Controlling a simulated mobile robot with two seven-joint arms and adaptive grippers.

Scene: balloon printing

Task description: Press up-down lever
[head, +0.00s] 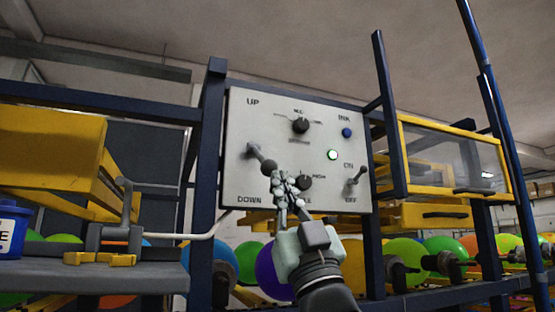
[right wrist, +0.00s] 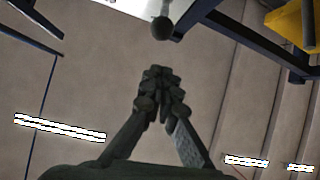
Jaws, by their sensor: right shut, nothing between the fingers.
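The up-down lever (head: 261,157) is at the left of the white control panel (head: 235,125), between the words UP and DOWN. It sticks out from the panel and its dark ball end (head: 269,166) shows low and to the right of its base. My right gripper (head: 283,178) is shut and empty, its fingertips just below and right of the ball in the head view. In the right wrist view the shut fingertips (right wrist: 160,80) point at the ball knob (right wrist: 162,27), with a visible gap between them. My left gripper is not in view.
The panel also holds a top dial (head: 300,125), a lower dial (head: 304,183) partly behind my fingers, a blue button (head: 347,132), a lit green button (head: 333,155) and an ON-OFF switch (head: 357,175). Blue frame posts (head: 208,160) flank the panel. Several balloons lie below.

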